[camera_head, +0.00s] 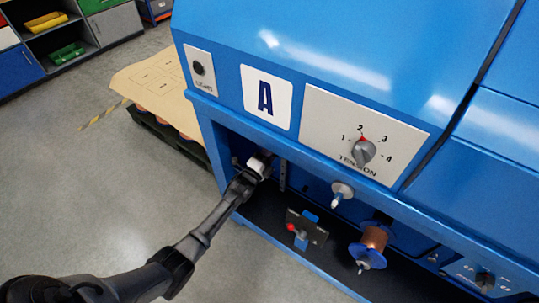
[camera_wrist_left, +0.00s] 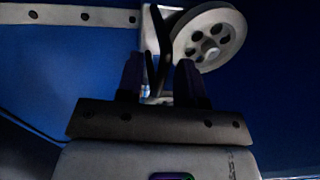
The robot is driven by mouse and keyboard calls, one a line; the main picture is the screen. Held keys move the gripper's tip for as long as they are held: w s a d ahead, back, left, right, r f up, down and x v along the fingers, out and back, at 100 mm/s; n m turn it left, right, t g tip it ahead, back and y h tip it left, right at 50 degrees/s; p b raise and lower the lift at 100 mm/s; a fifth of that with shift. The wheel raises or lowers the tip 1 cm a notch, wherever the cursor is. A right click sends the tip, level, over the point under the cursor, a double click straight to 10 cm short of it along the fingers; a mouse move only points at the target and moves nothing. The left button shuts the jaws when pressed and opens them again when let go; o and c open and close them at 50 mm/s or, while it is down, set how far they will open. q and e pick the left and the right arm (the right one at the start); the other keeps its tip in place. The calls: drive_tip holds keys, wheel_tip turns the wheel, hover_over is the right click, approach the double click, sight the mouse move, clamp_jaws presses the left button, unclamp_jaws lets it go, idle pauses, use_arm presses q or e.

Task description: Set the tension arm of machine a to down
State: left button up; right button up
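Machine a is the blue cabinet with the letter A plate (camera_head: 265,97). My left gripper (camera_head: 265,163) reaches into the open bay under that plate, by the bay's left end. In the left wrist view its two dark fingers (camera_wrist_left: 160,80) stand apart. A pale bracket (camera_wrist_left: 150,38) and a thin dark bar (camera_wrist_left: 160,60) lie between and just beyond the fingertips; contact cannot be told. A grey pulley wheel (camera_wrist_left: 208,38) with holes sits beside the bracket, at upper right. In the head view my gripper and the machine's upper front hide the tension arm. My right gripper is out of view.
The tension dial (camera_head: 364,151) is on the front panel. Below it are a guide post (camera_head: 341,192), a small block with a red knob (camera_head: 306,228) and a copper spool (camera_head: 374,240). A pallet with a cardboard-coloured top (camera_head: 150,88) stands left of the machine.

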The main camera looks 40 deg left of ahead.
use_arm(q)
drive_tip(key=shift+c, duration=0.3)
clamp_jaws()
idle(0.4)
